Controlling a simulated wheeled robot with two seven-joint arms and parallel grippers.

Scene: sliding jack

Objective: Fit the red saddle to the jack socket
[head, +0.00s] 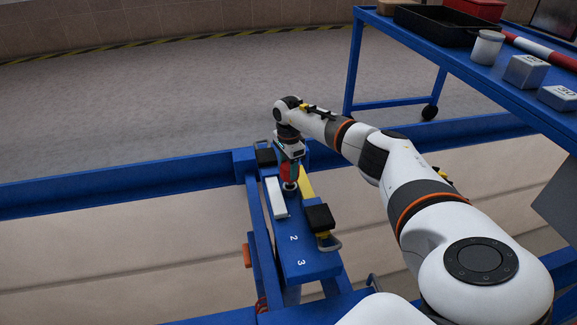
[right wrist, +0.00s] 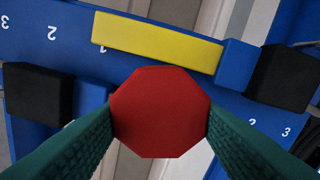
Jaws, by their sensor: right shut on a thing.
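My right gripper (head: 289,172) is over the blue jack beam (head: 305,258). It is shut on the red saddle (head: 285,172). In the right wrist view the saddle (right wrist: 160,112) is a red octagon seen from above, held between the two green fingers of the gripper (right wrist: 160,115). A small round grey piece (head: 290,186), perhaps the socket, shows just below the saddle in the head view. I cannot tell whether they touch. The saddle hides what is under it in the right wrist view. My left gripper is not in view.
A yellow bar (right wrist: 158,47) and a white bar (head: 276,197) lie along the beam near the saddle. Black pads (head: 320,217) (head: 265,154) stand at its ends. Blue rails (head: 100,190) border the pit. A blue table (head: 455,60) with a tray and blocks stands at right.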

